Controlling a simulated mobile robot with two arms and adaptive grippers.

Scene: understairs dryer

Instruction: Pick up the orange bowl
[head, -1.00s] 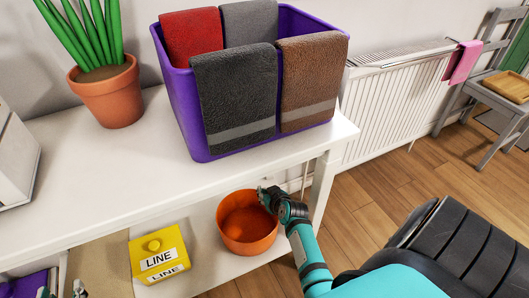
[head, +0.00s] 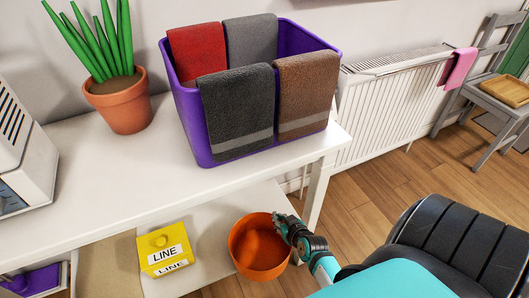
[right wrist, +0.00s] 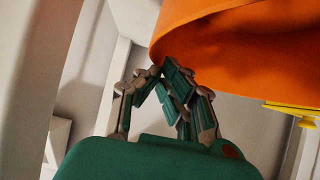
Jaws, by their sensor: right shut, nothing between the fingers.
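The orange bowl (head: 252,257) is on the lower shelf under the white table, right of the yellow box. Its open top faces up toward me; I cannot tell whether it is tilted. My right gripper (head: 287,226) is at the bowl's right rim, shut with nothing between its fingers. In the right wrist view the bowl (right wrist: 240,40) fills the upper right, and the gripper's fingertips (right wrist: 160,76) are close to its lower edge. Whether they touch it is unclear. My left gripper is not in view.
A yellow box marked LINE (head: 166,249) stands left of the bowl. The white table (head: 110,190) overhangs the shelf, with a leg (head: 318,190) behind my right gripper. A purple bin (head: 196,125) of towels and a potted plant (head: 122,105) stand on top.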

